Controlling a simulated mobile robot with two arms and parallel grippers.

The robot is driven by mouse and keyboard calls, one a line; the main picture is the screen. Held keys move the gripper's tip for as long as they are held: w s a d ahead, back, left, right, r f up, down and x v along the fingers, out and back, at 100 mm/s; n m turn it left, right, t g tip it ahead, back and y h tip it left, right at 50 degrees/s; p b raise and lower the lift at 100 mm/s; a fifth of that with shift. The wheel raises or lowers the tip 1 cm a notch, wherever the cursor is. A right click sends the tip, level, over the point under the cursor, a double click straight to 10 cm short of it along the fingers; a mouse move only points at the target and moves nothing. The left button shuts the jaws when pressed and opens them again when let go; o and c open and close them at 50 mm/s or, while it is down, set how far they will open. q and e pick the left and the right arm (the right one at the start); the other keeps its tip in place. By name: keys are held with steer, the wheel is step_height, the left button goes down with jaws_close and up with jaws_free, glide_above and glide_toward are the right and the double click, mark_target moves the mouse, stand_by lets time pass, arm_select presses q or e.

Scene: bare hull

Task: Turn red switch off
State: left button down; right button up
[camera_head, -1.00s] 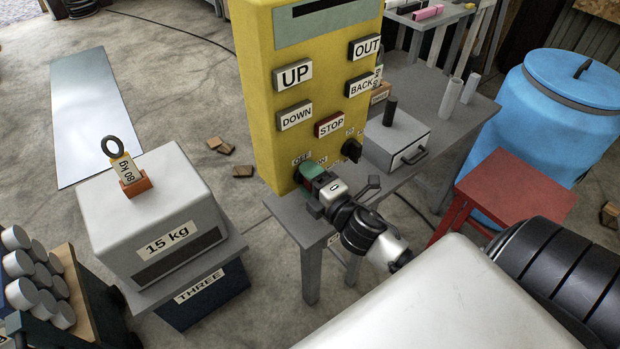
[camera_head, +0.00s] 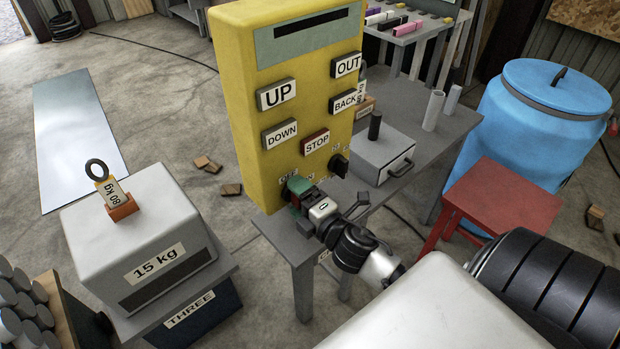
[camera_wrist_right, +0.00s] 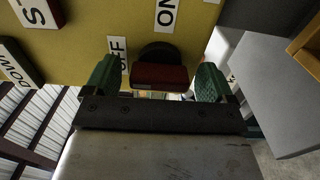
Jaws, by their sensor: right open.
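The red switch (camera_wrist_right: 160,76) has a red handle on a round black base and sits low on the yellow control panel (camera_head: 238,110). In the right wrist view, its OFF label is at the left and its ON label above. My right gripper (camera_head: 302,195) is at the panel's lower left corner in the head view. Its green fingertips are open, one on each side of the red handle in the wrist view (camera_wrist_right: 157,82). Whether they touch the handle I cannot tell. In the head view the gripper mostly hides the switch. My left gripper is not in view.
A black knob (camera_head: 339,164) sits just right of the gripper, with the STOP button (camera_head: 317,142) above. A grey drawer box (camera_head: 383,157) stands on the table behind. A white 15 kg block (camera_head: 130,235) stands at the left, a red stool (camera_head: 508,194) at the right.

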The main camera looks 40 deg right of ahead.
steer(key=s+b, duration=0.3)
steer(key=s, duration=0.7)
steer(key=shift+s+d, duration=0.15)
steer(key=shift+d, duration=0.25)
